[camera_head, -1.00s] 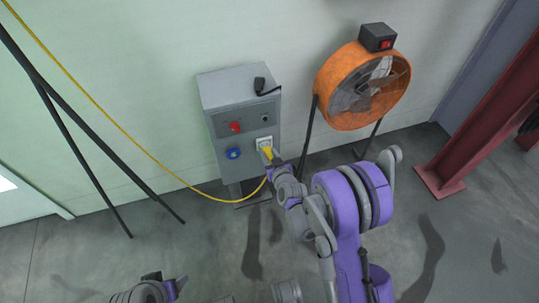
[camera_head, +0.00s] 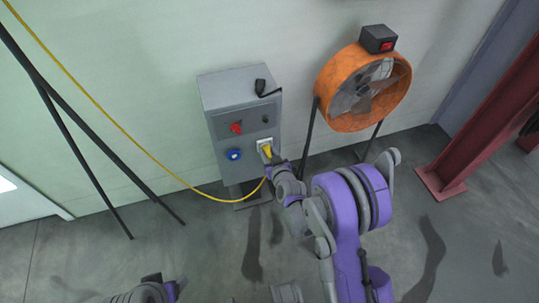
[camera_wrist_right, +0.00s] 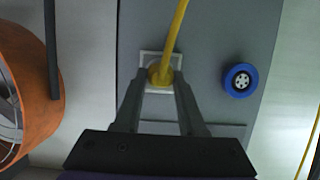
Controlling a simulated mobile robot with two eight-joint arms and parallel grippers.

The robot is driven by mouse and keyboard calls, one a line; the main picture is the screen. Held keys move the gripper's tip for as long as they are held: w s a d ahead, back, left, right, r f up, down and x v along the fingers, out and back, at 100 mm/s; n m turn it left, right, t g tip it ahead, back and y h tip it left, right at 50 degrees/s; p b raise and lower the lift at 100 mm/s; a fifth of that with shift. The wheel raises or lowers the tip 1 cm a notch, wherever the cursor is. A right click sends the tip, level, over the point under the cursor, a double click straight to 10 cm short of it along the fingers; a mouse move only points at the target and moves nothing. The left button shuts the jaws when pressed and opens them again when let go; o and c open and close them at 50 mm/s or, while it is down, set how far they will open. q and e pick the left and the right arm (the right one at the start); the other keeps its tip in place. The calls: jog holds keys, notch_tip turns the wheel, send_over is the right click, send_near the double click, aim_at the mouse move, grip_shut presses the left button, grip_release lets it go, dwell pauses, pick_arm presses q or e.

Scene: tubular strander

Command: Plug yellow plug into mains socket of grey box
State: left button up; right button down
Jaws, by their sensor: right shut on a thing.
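The grey box (camera_head: 229,124) stands against the wall. Its white mains socket (camera_head: 264,141) is on the front at the lower right; it also shows in the right wrist view (camera_wrist_right: 147,58). The yellow plug (camera_head: 267,152) is at the socket, and in the wrist view the plug (camera_wrist_right: 159,76) covers its middle. I cannot tell whether it is fully seated. My right gripper (camera_head: 270,160) is shut on the plug, with a finger on each side in the wrist view (camera_wrist_right: 160,88). My left gripper (camera_head: 172,289) shows only in part at the bottom edge; its fingers cannot be made out.
A yellow cable (camera_head: 130,139) runs from the upper left to the plug. A blue round socket (camera_head: 233,155) and a red switch (camera_head: 236,128) are on the box. An orange fan (camera_head: 340,98) stands to the right. Black stand legs (camera_head: 75,125) are at the left.

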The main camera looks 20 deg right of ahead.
jog(key=shift+w, duration=0.2)
jog(key=shift+c, duration=2)
grip_release()
jog(key=shift+w, duration=0.1)
jog(key=p+v, duration=0.2)
jog(key=v, duration=0.8)
jog(key=shift+s, duration=0.4)
jog(key=shift+r, duration=0.2)
